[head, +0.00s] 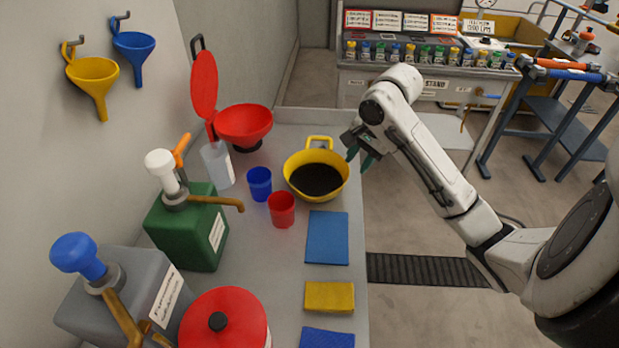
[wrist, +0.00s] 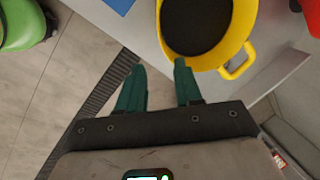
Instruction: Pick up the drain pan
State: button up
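The drain pan looks to be the round yellow pan (head: 308,157) with dark contents and loop handles, standing upright near the right edge of the grey bench. In the wrist view the pan (wrist: 246,28) is at the top right, with one handle (wrist: 237,65) at its lower right. My gripper (head: 361,160) is just right of the pan at the bench edge in the head view. In the wrist view my gripper (wrist: 159,66) has its two green fingers apart with nothing between them. The right fingertip appears close to the pan's rim; I cannot tell whether it touches.
A red cup (head: 282,210), a blue cup (head: 259,184) and a red funnel (head: 244,124) stand left of the pan. A blue mat (head: 327,238) and a yellow sponge (head: 330,297) lie in front. Pump cans, including a green one (head: 188,232), line the left.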

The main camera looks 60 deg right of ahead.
aim_at(344, 183)
jog(key=x, duration=0.5)
jog(key=shift+w+f, duration=0.1)
jog(key=shift+f, duration=0.15)
jog(key=shift+w+x, duration=0.1)
jog(key=shift+x, duration=1.3)
jog(key=shift+w+x, duration=0.15)
jog(key=shift+x, duration=1.25)
jog(key=shift+d+r, duration=0.1)
jog(key=shift+d, duration=0.1)
jog(key=shift+c, duration=0.5)
grip_shut()
